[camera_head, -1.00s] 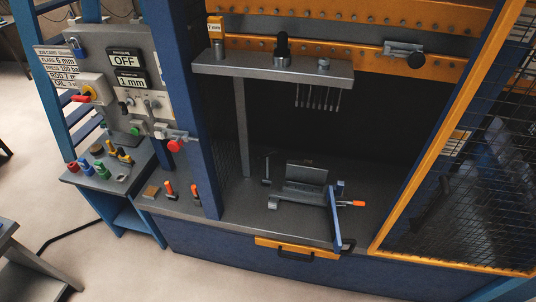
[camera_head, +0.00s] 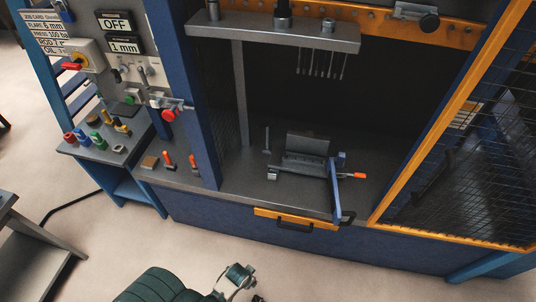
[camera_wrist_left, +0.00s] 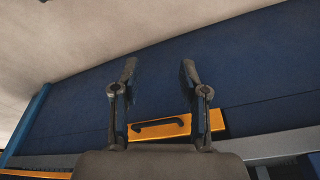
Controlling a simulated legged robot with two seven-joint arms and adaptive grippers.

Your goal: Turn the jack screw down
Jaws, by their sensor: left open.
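In the head view, a dark grey cradle fixture (camera_head: 307,155) stands on the bay floor of the blue machine. At its right is a blue upright lever (camera_head: 336,190) and a short rod with an orange tip (camera_head: 359,175). I cannot tell for sure which part is the jack screw. My left gripper (camera_head: 240,278) is low at the bottom of the head view, in front of the machine and well apart from the fixture. In the left wrist view its two fingers (camera_wrist_left: 158,68) are spread and empty, facing the blue front panel. My right gripper is not in view.
An orange plate with a black handle (camera_head: 296,226) is on the machine's front; the left wrist view shows it too (camera_wrist_left: 160,127). A mesh guard (camera_head: 460,140) stands at the right. A grey shelf (camera_head: 290,37) hangs above the bay. Coloured small parts lie on the left side table (camera_head: 90,150).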

